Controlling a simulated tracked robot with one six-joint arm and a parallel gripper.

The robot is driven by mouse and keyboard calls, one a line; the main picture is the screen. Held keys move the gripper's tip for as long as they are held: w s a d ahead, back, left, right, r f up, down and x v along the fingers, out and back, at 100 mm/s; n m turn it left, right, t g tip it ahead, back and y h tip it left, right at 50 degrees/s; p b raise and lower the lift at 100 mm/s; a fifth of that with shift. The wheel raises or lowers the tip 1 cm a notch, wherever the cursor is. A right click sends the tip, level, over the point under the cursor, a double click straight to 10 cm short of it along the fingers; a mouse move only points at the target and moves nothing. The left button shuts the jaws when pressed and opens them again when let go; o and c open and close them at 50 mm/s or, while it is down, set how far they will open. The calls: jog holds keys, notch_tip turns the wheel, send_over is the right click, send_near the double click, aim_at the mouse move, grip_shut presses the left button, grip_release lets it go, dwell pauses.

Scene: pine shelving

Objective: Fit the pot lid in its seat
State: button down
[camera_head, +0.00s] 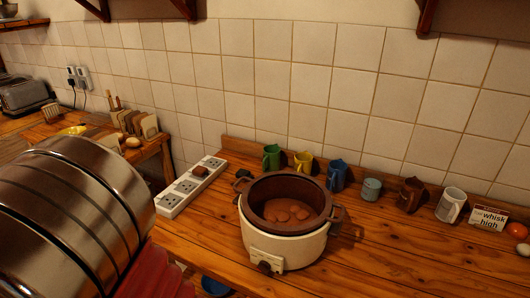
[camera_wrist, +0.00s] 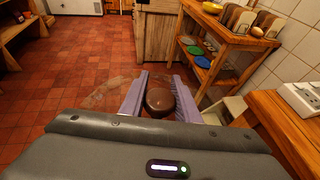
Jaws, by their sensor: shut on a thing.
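The pot (camera_head: 261,239) is a cream cooker with a dark brown inner bowl, side handles and a front dial. It stands upright and uncovered on the wooden counter, with brown lumpy contents showing. My gripper (camera_wrist: 160,88) has pale purple fingers shut on the round brown knob of the pot lid (camera_wrist: 159,101). The lid seems to be clear glass; its faint disc spreads beside the fingers over the tiled floor. The pot is not in the wrist view. The lid and my gripper do not show in the head view, so their distance from the pot cannot be told.
A white power strip (camera_head: 191,187) lies left of the pot. Several mugs, including a green one (camera_head: 271,157) and a white one (camera_head: 450,204), line the wall behind. A small sign (camera_head: 489,217) and eggs stand right. The counter's front right is clear.

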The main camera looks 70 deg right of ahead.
jog(key=s+d+r+m+g+h, duration=0.2)
jog(key=d+r+m, duration=0.1)
jog(key=d, duration=0.6)
jog(key=s+d+r+m+g+h, duration=0.2)
jog(key=s+d+r+h, duration=0.1)
jog(key=d, duration=0.6)
jog(key=s+d+r+m+g+h, duration=0.2)
jog(key=d+r+m, duration=0.15)
jog(key=d, duration=0.55)
jog(key=s+d+r+m+g+h, duration=0.1)
jog(key=s+d+r+m+g, duration=0.15)
jog(key=s+d, duration=0.45)
jog(key=s+d+r+m+g+h, duration=0.1)
jog(key=s+d+r+m+g, duration=0.2)
jog(key=s+d, duration=0.4)
jog(key=s+d+r+m+g+y, duration=0.1)
jog(key=s+d+m+g, duration=0.1)
jog(key=s, duration=0.7)
jog(key=s+d+r+m+g+y, duration=0.1)
jog(key=s+d+r+m+g, duration=0.1)
jog(key=s+g, duration=0.3)
jog(key=s+d+r+m+g+y, duration=0.1)
jog(key=s+d+r+m+g, duration=0.1)
jog(key=s, duration=1.2)
jog(key=shift+d+m+g, duration=0.55)
jog(key=shift+m+g, duration=0.3)
jog(key=shift+m, duration=0.25)
jog(key=shift+f, duration=0.1)
jog(key=shift+f, duration=2.9)
jog(key=shift+f, duration=0.95)
